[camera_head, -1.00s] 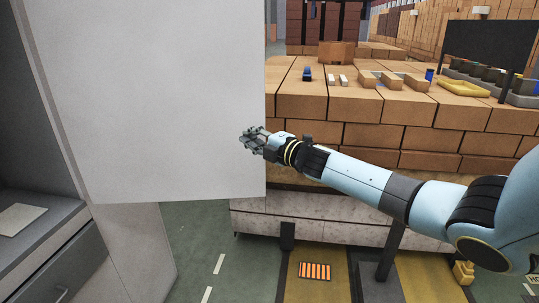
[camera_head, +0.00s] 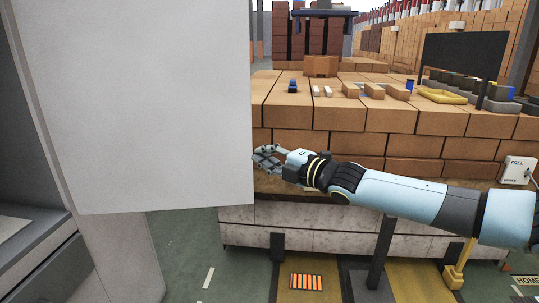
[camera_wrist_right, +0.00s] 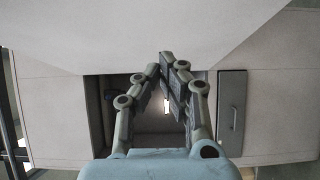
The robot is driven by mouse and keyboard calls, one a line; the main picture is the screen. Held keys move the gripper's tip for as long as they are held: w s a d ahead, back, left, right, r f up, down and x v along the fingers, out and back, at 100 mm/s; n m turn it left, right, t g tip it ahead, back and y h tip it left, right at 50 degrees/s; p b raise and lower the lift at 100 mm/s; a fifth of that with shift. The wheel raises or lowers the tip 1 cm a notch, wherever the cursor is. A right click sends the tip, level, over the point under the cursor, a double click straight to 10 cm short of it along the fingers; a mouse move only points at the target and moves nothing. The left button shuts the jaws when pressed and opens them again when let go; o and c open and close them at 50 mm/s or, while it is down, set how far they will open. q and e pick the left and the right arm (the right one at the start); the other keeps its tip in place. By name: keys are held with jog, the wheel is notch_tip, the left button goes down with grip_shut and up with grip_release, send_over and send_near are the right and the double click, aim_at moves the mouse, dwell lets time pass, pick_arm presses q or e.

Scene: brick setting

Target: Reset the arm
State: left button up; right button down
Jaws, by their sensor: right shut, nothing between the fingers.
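My right arm comes in from the right in the head view. Its gripper (camera_head: 264,158) is at the right edge of a large white panel (camera_head: 140,110), which looks like an open cabinet door; I cannot tell whether they touch. In the right wrist view the gripper (camera_wrist_right: 165,62) is shut and empty, its fingertips together in front of pale cabinet surfaces. My left gripper is not in view.
A brick-topped bench (camera_head: 345,112) stands behind the right arm with small blocks, a yellow tray (camera_head: 440,96) and a dark board (camera_head: 466,54) on it. A cabinet drawer (camera_head: 52,272) is at the lower left. Green floor (camera_head: 190,255) is clear below the panel.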

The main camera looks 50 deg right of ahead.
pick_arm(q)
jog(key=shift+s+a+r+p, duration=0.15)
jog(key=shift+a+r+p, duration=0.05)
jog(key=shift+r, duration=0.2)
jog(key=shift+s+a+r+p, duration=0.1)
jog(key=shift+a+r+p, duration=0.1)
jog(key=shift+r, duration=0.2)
pick_arm(e)
jog(key=shift+s+d+r, duration=0.1)
jog(key=shift+s+r, duration=0.15)
jog(key=shift+s, duration=0.5)
